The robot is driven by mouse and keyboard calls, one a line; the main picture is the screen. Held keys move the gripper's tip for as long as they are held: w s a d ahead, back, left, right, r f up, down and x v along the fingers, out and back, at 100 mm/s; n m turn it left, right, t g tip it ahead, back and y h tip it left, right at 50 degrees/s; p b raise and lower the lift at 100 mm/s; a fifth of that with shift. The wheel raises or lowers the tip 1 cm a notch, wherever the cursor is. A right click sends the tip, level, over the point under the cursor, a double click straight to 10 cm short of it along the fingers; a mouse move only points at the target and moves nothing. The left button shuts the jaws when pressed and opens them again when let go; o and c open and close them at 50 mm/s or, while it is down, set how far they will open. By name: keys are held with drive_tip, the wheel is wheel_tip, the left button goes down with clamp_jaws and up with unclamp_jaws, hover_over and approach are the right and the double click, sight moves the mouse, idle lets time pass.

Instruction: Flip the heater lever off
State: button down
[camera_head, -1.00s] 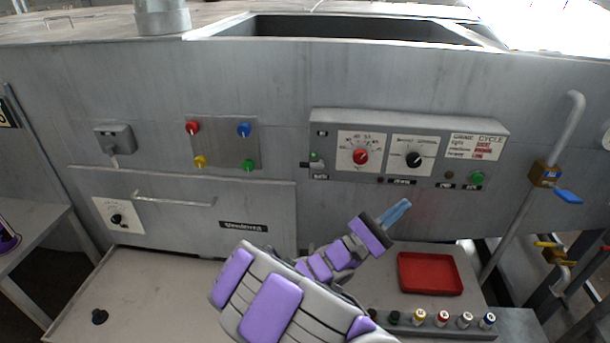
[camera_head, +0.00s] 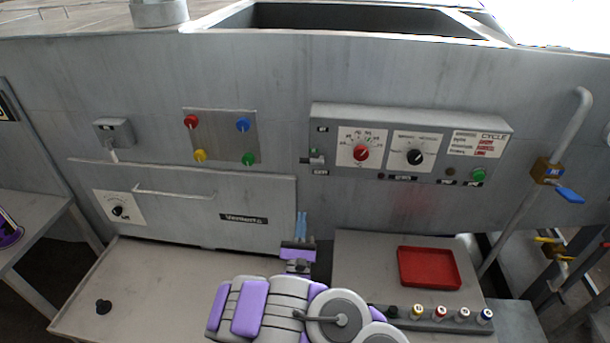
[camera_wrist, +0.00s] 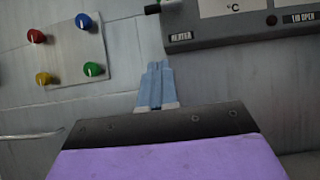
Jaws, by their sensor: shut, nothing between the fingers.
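The heater lever (camera_head: 311,160) is a small dark handle at the left end of the grey control box (camera_head: 470,122). In the head view it juts out to the left, just above a small label. In the wrist view the lever (camera_wrist: 155,8) is partly cut off at the top edge, above the "HEATER" label (camera_wrist: 180,37). My gripper (camera_head: 301,218) has slim blue fingers, shut and empty, pointing up at the panel. It is below the lever and slightly left of it, not touching it. In the wrist view the gripper (camera_wrist: 157,72) sits below the label.
The control box carries a red dial (camera_head: 361,153), a black dial (camera_head: 414,157) and a green button (camera_head: 478,174). A plate with four coloured knobs (camera_head: 221,139) is to the left. A red tray (camera_head: 401,268) lies lower right. A drawer handle (camera_head: 175,194) juts out at left.

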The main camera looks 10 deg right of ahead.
sight(310, 161)
drive_tip(key=shift+d, duration=0.15)
drive_tip(key=s+r+b+x, duration=0.1)
drive_tip(key=r+b+x, duration=0.1)
drive_tip(key=x, duration=1)
drive_tip(key=shift+a+r+b, duration=0.3)
drive_tip(key=shift+r+b, duration=0.05)
drive_tip(key=shift+b, duration=0.1)
drive_tip(key=shift+w+m, duration=0.1)
drive_tip(key=shift+m, duration=0.2)
